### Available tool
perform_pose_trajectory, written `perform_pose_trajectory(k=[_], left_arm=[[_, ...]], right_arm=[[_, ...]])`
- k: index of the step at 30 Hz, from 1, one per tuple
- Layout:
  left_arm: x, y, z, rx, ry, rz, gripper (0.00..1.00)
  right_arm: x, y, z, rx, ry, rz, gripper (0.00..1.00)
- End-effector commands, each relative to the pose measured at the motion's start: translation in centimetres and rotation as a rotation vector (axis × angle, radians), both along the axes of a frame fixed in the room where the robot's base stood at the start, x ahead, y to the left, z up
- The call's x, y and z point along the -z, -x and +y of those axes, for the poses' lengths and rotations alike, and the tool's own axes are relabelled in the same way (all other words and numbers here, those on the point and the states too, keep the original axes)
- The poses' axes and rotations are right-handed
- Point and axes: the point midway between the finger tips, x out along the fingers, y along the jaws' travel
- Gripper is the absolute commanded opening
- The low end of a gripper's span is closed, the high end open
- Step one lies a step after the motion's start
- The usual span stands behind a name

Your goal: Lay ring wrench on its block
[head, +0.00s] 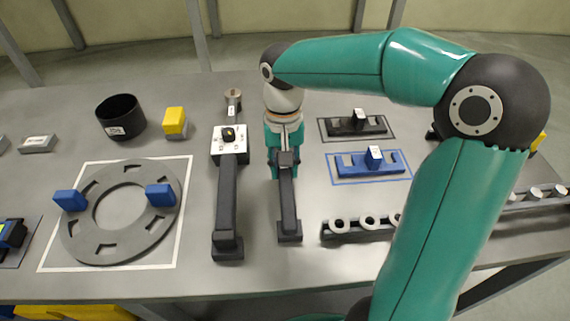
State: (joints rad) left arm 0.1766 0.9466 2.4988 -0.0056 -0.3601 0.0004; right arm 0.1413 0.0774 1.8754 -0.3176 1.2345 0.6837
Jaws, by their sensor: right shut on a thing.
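My right gripper (285,163) is shut, pointing down over the table at the middle of the head view. It is on the long dark bar-like tool (289,208), which I take to be the ring wrench. The tool's blocky near end points toward the table's front edge; its far end is hidden by the gripper. I cannot tell whether it touches the table. To the right are a black notched block (341,127) in a dark outline and a blue notched block (350,168) in a blue outline, each with a white tag. I cannot tell which is the wrench's. My left gripper is not in view.
A similar dark bar (228,205) with a pale plate lies left of the gripper. A grey slotted ring (98,242) with blue pieces lies inside a white outline. A black cup (120,112), a yellow block (174,120) and a rack of rings (352,232) stand nearby. My right arm hides the right side.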

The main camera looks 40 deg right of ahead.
Motion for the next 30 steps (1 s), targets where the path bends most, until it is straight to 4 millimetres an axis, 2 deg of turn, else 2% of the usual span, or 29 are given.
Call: perform_pose_trajectory(k=[14, 15, 19, 30], left_arm=[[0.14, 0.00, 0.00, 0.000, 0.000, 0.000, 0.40], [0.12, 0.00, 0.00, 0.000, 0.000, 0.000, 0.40], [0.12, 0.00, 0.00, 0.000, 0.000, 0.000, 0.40], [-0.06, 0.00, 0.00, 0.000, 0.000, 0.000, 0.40]], right_arm=[[0.29, -0.03, 0.00, 0.000, 0.000, -0.001, 0.00], [0.26, -0.03, 0.00, 0.000, 0.000, -0.001, 0.35], [0.27, -0.03, 0.00, 0.000, 0.000, -0.001, 0.57], [0.11, -0.01, 0.03, -0.001, 0.000, 0.000, 0.58]])
